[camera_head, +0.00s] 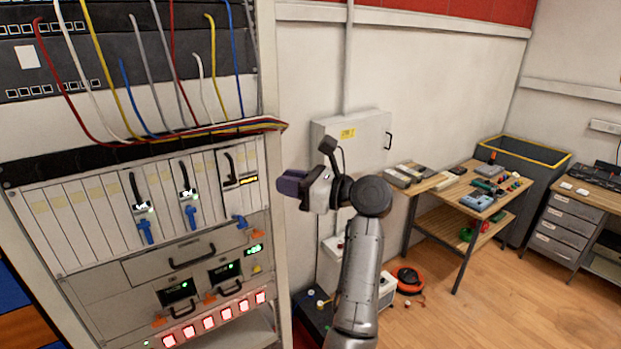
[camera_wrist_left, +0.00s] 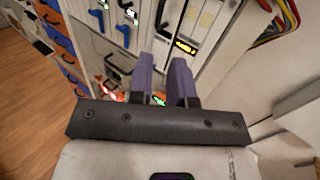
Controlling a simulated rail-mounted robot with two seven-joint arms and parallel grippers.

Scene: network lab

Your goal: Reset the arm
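My left arm (camera_head: 360,270) rises from the bottom centre of the head view. Its left gripper (camera_head: 286,183) points left toward the rack, just right of the rack's front edge in the picture. In the left wrist view, the two purple fingers (camera_wrist_left: 162,66) stand apart with a narrow empty gap between them. They point at the rack front, and nothing is held. I cannot tell the exact distance from the fingertips to the rack. My right gripper is in neither view.
The rack (camera_head: 100,215) holds card modules with blue-handled levers, cables and a row of lit red buttons (camera_head: 215,318). A grey wall box (camera_head: 358,140) is behind the gripper. A workbench (camera_head: 440,205) with tools stands right. The wooden floor (camera_head: 520,290) is clear at lower right.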

